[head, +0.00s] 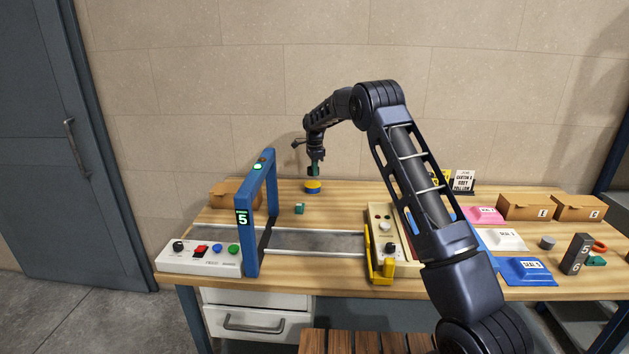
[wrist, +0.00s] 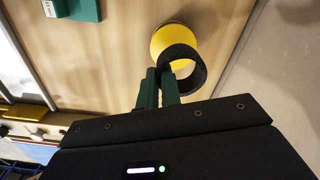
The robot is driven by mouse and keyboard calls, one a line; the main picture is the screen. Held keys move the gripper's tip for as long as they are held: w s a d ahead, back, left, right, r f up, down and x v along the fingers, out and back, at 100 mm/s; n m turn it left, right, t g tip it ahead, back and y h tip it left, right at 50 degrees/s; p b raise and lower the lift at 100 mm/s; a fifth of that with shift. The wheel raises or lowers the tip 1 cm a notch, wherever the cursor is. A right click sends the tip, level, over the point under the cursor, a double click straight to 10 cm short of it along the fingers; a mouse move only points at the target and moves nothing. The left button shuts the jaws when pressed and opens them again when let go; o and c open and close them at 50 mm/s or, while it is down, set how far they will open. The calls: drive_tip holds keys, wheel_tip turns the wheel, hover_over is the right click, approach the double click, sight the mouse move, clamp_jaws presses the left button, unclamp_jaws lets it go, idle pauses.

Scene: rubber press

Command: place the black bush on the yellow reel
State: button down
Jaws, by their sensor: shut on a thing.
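The black bush (wrist: 198,74) is an open ring in the wrist view. My gripper (wrist: 160,80) has green fingers and is shut on the bush's wall at its near left side. The yellow reel (wrist: 160,40) shows just behind the bush, partly hidden by it; whether they touch I cannot tell. In the head view the reel (head: 313,189) stands toward the back of the table, and my gripper (head: 314,171) points down just above it. The bush is too small to make out in the head view.
A green block (head: 299,209) lies in front of the reel; it also shows in the wrist view (wrist: 75,8). A blue gate (head: 251,240) stands over a grey belt (head: 318,242) at the front left. Cardboard boxes (head: 525,207) and colored packets (head: 528,271) fill the right side.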

sight(315, 186)
drive_tip(key=shift+f, duration=2.3)
drive_tip(key=shift+f, duration=0.1)
drive_tip(key=c, duration=1.6)
unclamp_jaws()
